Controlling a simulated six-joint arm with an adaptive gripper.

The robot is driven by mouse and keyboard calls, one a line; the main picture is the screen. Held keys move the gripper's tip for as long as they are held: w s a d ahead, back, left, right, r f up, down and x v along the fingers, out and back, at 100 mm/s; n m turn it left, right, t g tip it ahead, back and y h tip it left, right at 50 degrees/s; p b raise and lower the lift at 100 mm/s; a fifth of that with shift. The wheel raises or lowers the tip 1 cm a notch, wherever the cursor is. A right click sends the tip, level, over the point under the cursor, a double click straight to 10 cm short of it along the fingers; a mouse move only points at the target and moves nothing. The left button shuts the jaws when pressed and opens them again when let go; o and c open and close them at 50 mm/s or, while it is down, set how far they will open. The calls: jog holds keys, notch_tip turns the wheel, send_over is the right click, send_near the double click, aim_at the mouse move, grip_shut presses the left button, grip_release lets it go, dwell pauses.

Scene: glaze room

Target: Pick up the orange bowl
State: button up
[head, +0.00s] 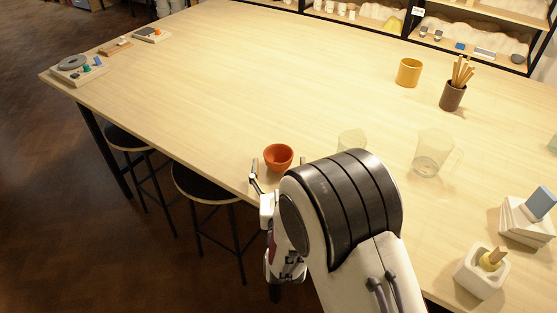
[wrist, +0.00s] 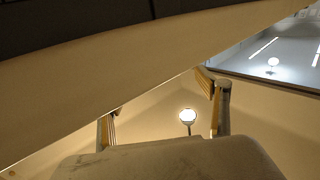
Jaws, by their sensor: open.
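The orange bowl (head: 278,157) stands upright on the wooden table (head: 230,75), close to its front edge. My gripper (head: 278,168) is at the front edge of the table, with one finger just left of the bowl and the other partly behind my arm on its right. The fingers are open, and whether they touch the bowl cannot be told. In the wrist view my gripper (wrist: 165,105) shows two spread fingers with nothing between them but a wall and a lamp behind. The bowl does not show in the wrist view.
A clear cup (head: 351,140) and a clear jug (head: 432,155) stand right of the bowl. A yellow cup (head: 409,72) and a brown pot of sticks (head: 453,94) are further back. Stools (head: 205,183) stand below the front edge. The table left of the bowl is clear.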

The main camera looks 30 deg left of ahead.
aim_at(278, 161)
jog(key=shift+x, duration=1.7)
jog(key=shift+f, duration=0.1)
jog(key=c, duration=1.2)
